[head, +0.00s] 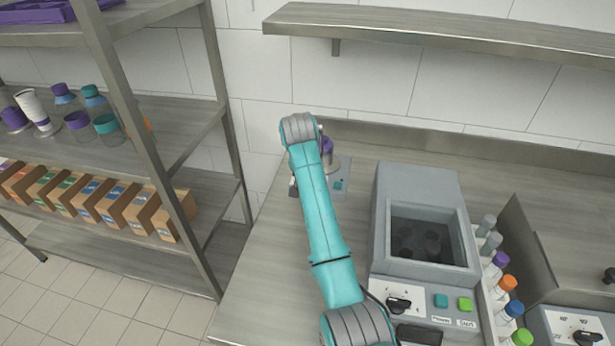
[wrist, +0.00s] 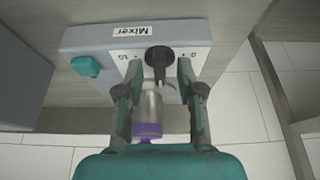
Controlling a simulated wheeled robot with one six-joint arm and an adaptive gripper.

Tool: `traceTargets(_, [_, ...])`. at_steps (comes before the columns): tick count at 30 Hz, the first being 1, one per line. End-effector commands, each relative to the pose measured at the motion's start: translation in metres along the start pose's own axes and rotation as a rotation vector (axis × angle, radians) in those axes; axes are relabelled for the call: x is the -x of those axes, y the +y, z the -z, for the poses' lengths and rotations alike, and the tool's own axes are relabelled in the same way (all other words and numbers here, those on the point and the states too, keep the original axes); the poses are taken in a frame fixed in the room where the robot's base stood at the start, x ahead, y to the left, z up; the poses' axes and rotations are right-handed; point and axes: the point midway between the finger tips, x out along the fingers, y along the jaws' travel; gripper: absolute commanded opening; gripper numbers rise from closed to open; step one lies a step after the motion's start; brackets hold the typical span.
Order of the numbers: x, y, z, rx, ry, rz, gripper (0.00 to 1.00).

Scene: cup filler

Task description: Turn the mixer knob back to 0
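The mixer is a grey box (wrist: 85,42) with a white panel labelled "Mixer" upside down and a teal button (wrist: 84,66). Its black knob (wrist: 158,58) sits on the panel, its pointer towards the bottom of the wrist view, between the printed marks; a 0 is at the right. My gripper (wrist: 158,70) is open, with one finger on each side of the knob and gaps visible. Contact cannot be seen. In the head view my arm hides the knob and most of the mixer (head: 350,190).
A container with a purple end (wrist: 148,131) shows between my fingers, below the knob in the wrist view. In the head view, a grey machine (head: 412,180) stands right of my arm, with several capped tubes beside it. A shelf rack (head: 215,120) stands left.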

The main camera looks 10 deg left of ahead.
Motion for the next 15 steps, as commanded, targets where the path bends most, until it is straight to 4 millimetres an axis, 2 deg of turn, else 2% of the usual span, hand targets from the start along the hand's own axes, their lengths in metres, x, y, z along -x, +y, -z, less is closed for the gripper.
traceTargets(7, [-0.0008,0.0001,-0.0001,0.0,0.0,0.0,0.38])
traceTargets(8, [-0.0008,0.0001,-0.0001,0.0,0.0,0.0,0.33])
traceTargets(12, [-0.0007,0.0,-0.0001,0.0,0.0,0.0,0.0])
traceTargets(15, [-0.0007,0.0001,-0.0001,0.0,0.0,0.0,0.0])
